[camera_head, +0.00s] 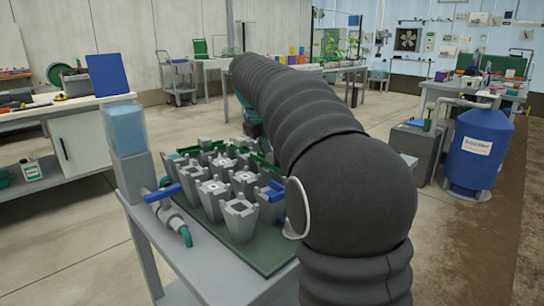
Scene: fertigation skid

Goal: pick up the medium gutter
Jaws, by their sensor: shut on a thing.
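A long dark green strip that looks like a gutter (201,148) lies at the back left of the group of grey pots on the bench. Another green strip (264,164) shows at the back right, partly behind my arm. I cannot tell which of them is the medium gutter. My black ribbed arm fills the middle and right of the view and reaches over the bench's far side. My gripper's fingers are hidden behind it.
Several grey tapered pots (240,213) stand close together on a green mat (262,250) on the grey bench. A blue-handled valve (166,194) and a pale blue block (126,128) are at its left edge. A blue tank (478,150) stands right.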

